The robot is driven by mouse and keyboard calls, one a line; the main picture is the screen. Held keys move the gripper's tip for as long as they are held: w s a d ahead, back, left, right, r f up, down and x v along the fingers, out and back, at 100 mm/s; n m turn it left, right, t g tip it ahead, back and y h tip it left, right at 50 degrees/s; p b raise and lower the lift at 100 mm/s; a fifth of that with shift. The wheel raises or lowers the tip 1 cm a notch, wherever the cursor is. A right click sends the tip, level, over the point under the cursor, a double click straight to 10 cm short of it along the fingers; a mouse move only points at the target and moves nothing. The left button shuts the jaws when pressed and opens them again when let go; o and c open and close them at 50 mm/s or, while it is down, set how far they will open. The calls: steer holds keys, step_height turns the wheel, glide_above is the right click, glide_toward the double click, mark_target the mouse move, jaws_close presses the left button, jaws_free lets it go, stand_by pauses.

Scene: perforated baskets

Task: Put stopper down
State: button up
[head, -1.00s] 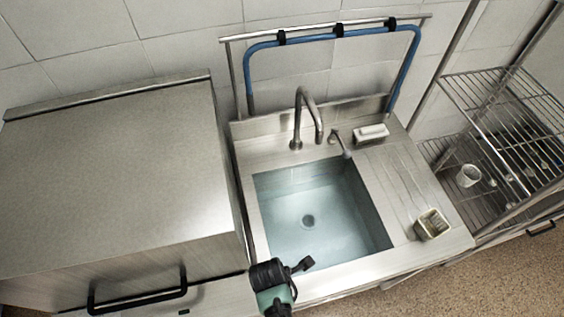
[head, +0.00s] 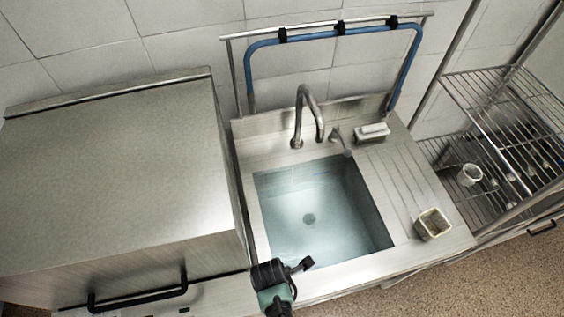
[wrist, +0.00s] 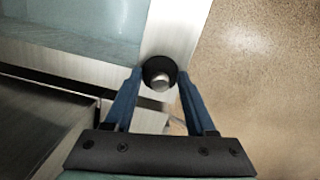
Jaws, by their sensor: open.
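The stopper (wrist: 159,73) is round and black with a pale metal knob. In the wrist view it is on or just above the steel front rim of the sink (wrist: 165,40), close to the outer edge. My gripper (wrist: 159,78) is open, with one blue finger on each side of the stopper. I cannot tell whether the fingers touch it. In the head view my gripper (head: 301,265) is at the front rim of the sink unit, and the stopper cannot be made out clearly there.
The sink basin (head: 315,205) holds water, with a drain (head: 309,218) at the bottom. A tap (head: 299,120) stands behind it. A small square container (head: 433,224) is on the drainboard (head: 400,185). A large steel box (head: 115,170) stands left, a wire rack (head: 505,130) right.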

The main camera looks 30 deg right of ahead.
step_height(320, 180, up, 12)
steer(key=a, duration=0.1)
steer(key=shift+a, duration=0.25)
steer(key=shift+w, duration=0.1)
stand_by(0.6)
